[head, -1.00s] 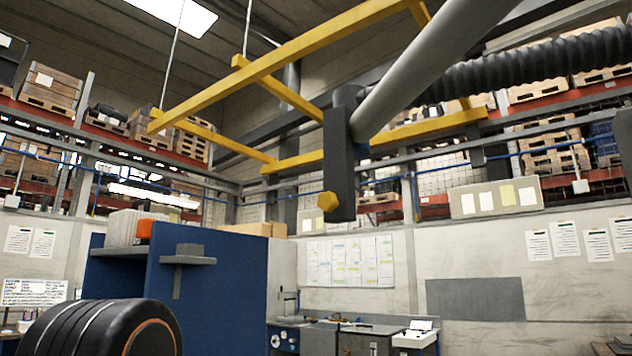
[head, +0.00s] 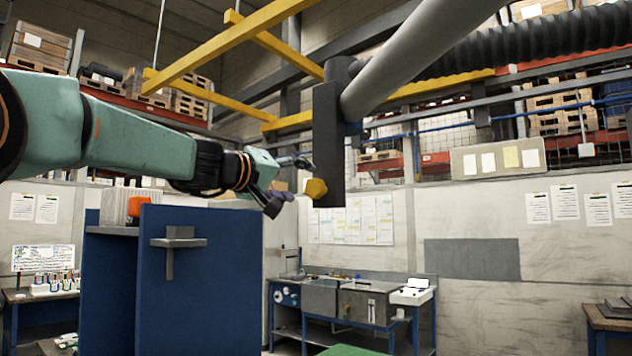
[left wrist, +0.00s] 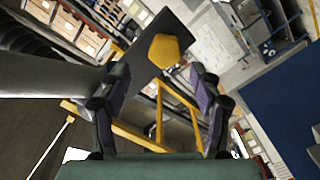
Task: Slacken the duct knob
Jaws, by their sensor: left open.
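The yellow duct knob (head: 316,188) sits on the lower left side of a dark upright block (head: 329,140) that hangs at the end of a thick grey duct (head: 420,55). My left gripper (head: 292,178) is open just left of the knob in the head view, its fingers pointing toward it. In the left wrist view the knob (left wrist: 164,50) shows beyond and between the spread fingertips of the left gripper (left wrist: 157,75). I see nothing held; whether a finger touches the knob I cannot tell. My right gripper is not in view.
A blue partition (head: 205,270) with a grey bracket stands below my left arm. A yellow overhead frame (head: 230,50) and a black ribbed hose (head: 530,60) run above. A workbench (head: 350,295) stands at the back wall. The air right of the block is clear.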

